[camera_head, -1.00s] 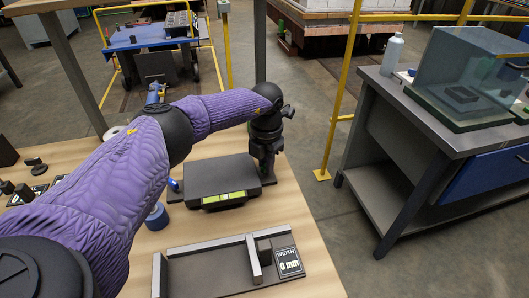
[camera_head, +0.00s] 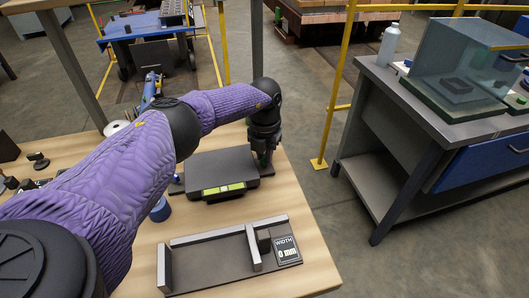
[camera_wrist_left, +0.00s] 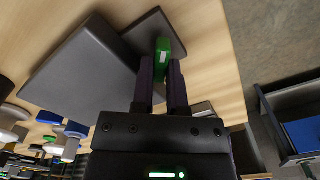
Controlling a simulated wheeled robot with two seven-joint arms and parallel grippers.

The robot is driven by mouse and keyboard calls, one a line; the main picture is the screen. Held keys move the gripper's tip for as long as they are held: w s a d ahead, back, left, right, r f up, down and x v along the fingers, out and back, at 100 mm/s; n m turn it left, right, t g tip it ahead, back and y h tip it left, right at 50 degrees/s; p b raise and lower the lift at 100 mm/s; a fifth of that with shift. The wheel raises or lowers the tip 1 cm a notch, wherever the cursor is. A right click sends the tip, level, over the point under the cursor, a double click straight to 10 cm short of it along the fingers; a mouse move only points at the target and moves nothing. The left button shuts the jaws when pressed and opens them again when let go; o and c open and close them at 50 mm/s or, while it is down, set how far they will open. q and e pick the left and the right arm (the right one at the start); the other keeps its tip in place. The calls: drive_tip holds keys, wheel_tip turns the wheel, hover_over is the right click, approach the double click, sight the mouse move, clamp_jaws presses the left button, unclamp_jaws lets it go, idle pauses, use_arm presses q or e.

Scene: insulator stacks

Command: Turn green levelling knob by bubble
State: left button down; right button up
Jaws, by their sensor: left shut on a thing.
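The green levelling knob (camera_wrist_left: 163,48) stands at a corner of the dark grey levelling plate (camera_wrist_left: 85,70) in the left wrist view. My left gripper (camera_wrist_left: 161,72) is shut on it, one finger on each side. In the head view the left gripper (camera_head: 263,158) points down at the right back corner of the plate (camera_head: 222,170) and mostly hides the knob. The yellow-green bubble vial (camera_head: 223,188) is on the plate's front edge. It has dark marks, but the bubble's exact position is too small to tell. My right gripper is not in view.
A width gauge (camera_head: 225,262) reading 0 mm lies on the wooden table (camera_head: 312,262) in front of the plate. A yellow rail (camera_head: 335,110) and a dark workbench (camera_head: 440,112) stand to the right, beyond open floor.

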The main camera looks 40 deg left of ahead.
use_arm(q)
drive_tip(key=c, duration=0.6)
unclamp_jaws()
drive_tip(key=shift+c, duration=0.2)
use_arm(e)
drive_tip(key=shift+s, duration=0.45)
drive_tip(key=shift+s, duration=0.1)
